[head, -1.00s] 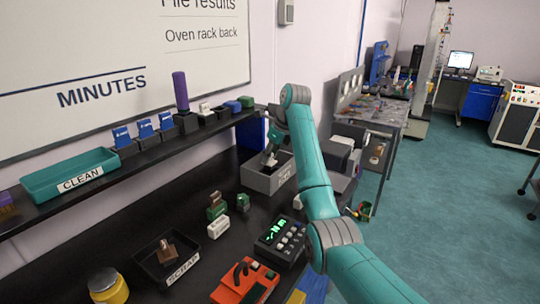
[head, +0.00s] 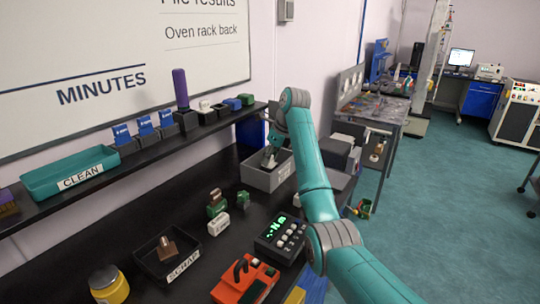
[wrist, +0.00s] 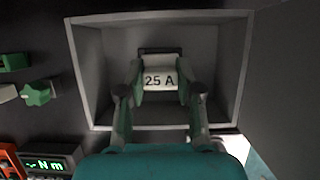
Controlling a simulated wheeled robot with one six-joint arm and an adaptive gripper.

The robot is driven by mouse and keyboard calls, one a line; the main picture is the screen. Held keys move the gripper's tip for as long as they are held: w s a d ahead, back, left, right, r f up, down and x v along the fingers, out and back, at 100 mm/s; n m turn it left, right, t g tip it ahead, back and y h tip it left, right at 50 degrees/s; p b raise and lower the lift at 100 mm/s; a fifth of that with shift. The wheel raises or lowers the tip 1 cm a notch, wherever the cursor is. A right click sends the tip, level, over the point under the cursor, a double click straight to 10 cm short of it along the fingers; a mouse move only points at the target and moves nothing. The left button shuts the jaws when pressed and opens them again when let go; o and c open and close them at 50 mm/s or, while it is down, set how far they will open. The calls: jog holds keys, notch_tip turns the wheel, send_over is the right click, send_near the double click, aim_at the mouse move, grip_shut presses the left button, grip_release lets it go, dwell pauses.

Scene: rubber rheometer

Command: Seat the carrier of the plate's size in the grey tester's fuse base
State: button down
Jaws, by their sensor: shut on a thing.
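My gripper (wrist: 160,88) is shut on a white fuse carrier (wrist: 160,78) marked "25 A", inside a grey open bin (wrist: 88,60). A dark part shows at the carrier's far end, and the fingers cover its sides. In the head view my gripper (head: 269,158) reaches down into the same bin (head: 262,180), and the carrier is too small to make out. I cannot tell which unit is the grey tester, and no rating plate or fuse base is readable; a grey box (head: 338,150) stands right of the bin.
A green-and-brown piece (head: 216,204), a small green piece (head: 243,199) and a white block (head: 218,225) lie on the black bench. Nearer are a dark meter with green digits (head: 280,238), an orange device (head: 246,281) and a scrap tray (head: 150,273). A shelf (head: 160,143) runs above.

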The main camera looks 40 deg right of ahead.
jog(key=shift+f, duration=0.4)
jog(key=c, duration=0.7)
grip_release()
jog(key=shift+r, duration=2.5)
